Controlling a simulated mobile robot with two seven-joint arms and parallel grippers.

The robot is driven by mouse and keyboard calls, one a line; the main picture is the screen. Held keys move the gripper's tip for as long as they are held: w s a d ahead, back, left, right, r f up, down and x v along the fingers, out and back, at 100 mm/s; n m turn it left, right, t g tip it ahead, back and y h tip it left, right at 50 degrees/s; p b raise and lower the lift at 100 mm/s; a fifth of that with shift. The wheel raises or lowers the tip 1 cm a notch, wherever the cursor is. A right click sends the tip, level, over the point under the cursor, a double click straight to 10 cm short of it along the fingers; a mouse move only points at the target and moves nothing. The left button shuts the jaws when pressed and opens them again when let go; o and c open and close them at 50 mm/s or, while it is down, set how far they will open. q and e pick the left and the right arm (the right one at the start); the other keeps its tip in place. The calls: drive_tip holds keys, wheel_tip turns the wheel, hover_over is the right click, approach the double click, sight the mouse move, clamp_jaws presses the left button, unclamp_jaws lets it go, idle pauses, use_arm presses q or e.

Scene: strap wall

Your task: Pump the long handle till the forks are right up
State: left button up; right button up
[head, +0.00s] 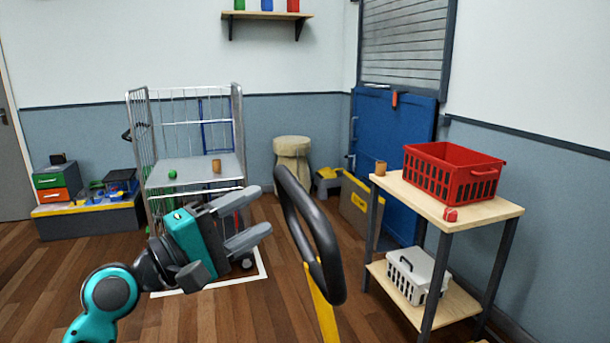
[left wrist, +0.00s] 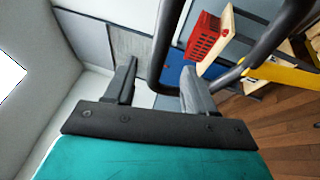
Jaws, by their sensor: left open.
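The long handle is a yellow shaft with a black loop grip (head: 327,255) in the middle of the head view, rising from the bottom edge. Its loop also shows in the left wrist view (left wrist: 166,45), beyond and partly between the fingers. My left gripper (head: 262,212) is teal with grey fingers. It is open and empty, to the left of the loop and apart from it in the head view. In the left wrist view the two fingers (left wrist: 157,85) stand wide apart. The forks are not in view. My right gripper is not in view.
A wire roll cage (head: 190,122) stands behind my left gripper. A wooden-topped stand (head: 490,213) at right holds a red crate (head: 455,172), with a light grey basket (head: 417,275) on its lower shelf. A blue panel (head: 385,130) leans at the back. Wooden floor is clear at front left.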

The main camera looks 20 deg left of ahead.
use_arm(q)
drive_tip(key=p+x, duration=0.1)
drive_tip(key=x, duration=1)
drive_tip(key=shift+c, duration=0.4)
clamp_jaws()
